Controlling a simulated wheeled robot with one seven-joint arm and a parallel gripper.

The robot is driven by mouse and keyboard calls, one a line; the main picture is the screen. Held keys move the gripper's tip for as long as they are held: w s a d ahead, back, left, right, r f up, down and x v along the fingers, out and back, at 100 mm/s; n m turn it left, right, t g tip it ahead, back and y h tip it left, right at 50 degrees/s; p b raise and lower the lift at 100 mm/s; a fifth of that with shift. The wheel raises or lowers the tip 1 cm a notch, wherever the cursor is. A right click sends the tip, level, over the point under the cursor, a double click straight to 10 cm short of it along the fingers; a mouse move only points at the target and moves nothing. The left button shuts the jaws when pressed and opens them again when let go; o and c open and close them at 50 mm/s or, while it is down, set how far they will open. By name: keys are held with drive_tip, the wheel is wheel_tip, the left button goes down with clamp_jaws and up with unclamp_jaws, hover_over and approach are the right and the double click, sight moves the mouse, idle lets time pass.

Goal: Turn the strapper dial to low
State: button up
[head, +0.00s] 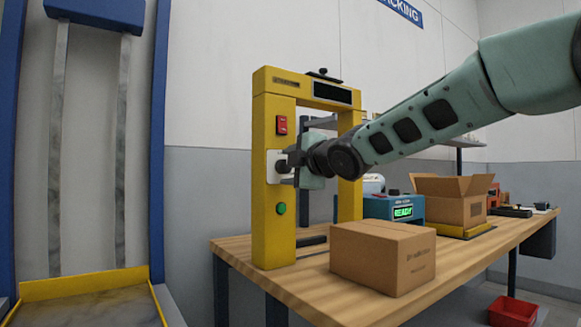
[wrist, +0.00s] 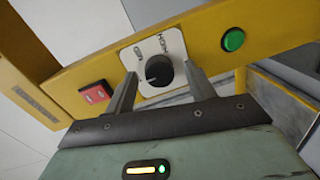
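The yellow strapper (head: 272,180) stands on the wooden bench. Its black dial (wrist: 159,71) sits on a white plate (wrist: 150,50) with small markings that I cannot read surely. In the head view the dial (head: 282,167) is partly hidden by my gripper. My gripper (wrist: 160,88) is open, with one finger on each side of the dial and gaps to the knob. In the head view my gripper (head: 290,168) is at the strapper's left post. The dial's pointer line points toward the upper left in the wrist view.
A red switch (head: 281,125) is above the dial and a green button (head: 281,208) below it. A closed carton (head: 383,262) lies on the bench (head: 300,290) in front. A teal device reading READY (head: 395,208) and an open carton (head: 452,207) stand behind.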

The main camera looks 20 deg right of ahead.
drive_tip(key=p+v, duration=0.8)
drive_tip(key=v, duration=0.7)
drive_tip(key=shift+a+r, duration=0.2)
drive_tip(key=shift+a, duration=0.05)
drive_tip(key=p, duration=0.2)
drive_tip(key=shift+s+p, duration=0.15)
drive_tip(key=shift+p, duration=0.25)
drive_tip(key=s+d+p, duration=0.1)
drive_tip(key=s+p, duration=0.1)
drive_tip(key=p, duration=0.4)
drive_tip(key=shift+f, duration=0.1)
